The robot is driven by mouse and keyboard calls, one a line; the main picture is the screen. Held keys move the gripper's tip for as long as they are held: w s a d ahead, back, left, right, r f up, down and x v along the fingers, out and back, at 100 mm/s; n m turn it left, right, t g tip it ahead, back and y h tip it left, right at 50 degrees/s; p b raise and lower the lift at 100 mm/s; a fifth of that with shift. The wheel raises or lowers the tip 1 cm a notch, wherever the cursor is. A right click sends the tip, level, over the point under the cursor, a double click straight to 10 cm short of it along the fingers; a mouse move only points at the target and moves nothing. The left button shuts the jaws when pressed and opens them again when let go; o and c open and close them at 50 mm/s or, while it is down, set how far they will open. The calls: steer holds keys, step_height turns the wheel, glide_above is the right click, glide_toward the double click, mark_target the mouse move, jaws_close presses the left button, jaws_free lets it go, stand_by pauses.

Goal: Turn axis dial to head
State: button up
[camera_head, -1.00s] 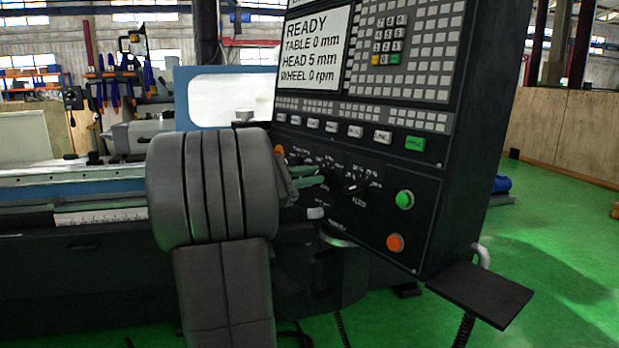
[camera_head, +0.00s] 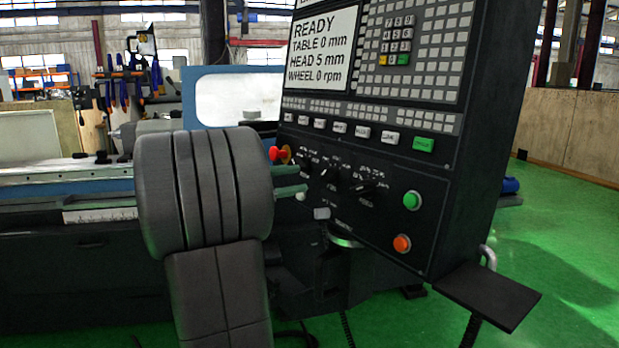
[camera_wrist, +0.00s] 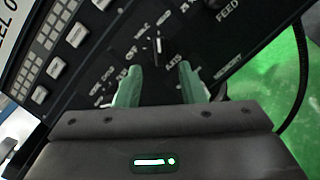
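The axis dial (camera_head: 328,173) is a small black knob, the middle one of three on the dark control panel (camera_head: 420,215). In the wrist view the axis dial (camera_wrist: 158,46), with a white pointer line, lies just ahead of and between my fingertips. Its AXIS label shows below it; the small position labels are too blurred to read surely. My gripper (camera_wrist: 161,80) has its two green fingers spread apart with nothing between them.
A red stop button (camera_head: 274,154), the feed dial (camera_head: 360,187), a green button (camera_head: 412,200) and an orange button (camera_head: 402,243) are close by. A dark shelf (camera_head: 488,295) juts out at lower right.

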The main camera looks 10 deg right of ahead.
mark_target(322, 175)
steer(key=v, duration=0.7)
steer(key=shift+a, duration=0.3)
steer(key=shift+r, duration=0.1)
steer(key=x, duration=1.4)
steer(key=shift+s, duration=0.1)
